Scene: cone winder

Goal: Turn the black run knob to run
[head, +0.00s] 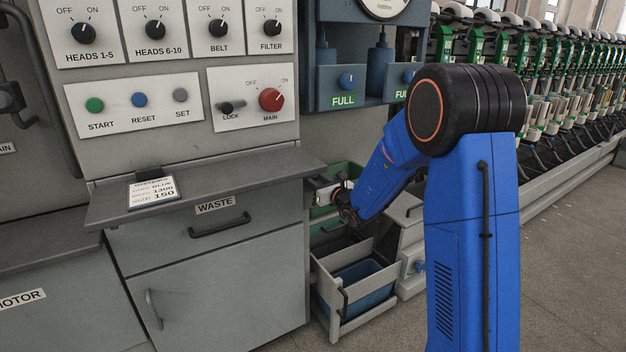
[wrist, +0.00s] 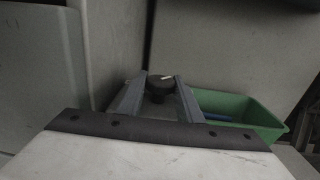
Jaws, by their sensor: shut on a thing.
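The black run knob (wrist: 159,88) shows in the wrist view between the two grey fingers of my gripper (wrist: 160,94). Its white pointer mark lies toward the upper right of its top. The fingers are shut on the knob, one on each side. Any run or stop lettering around it cannot be seen. In the head view my gripper (head: 346,206) is low behind the counter's right end, beside the grey machine body. The knob itself cannot be made out there.
A green bin (wrist: 235,107) lies right of the fingers in the wrist view. In the head view, a grey counter (head: 240,183) juts out left of my gripper. A grey crate holding a blue bin (head: 362,298) stands below. Control panels with several other knobs are above left.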

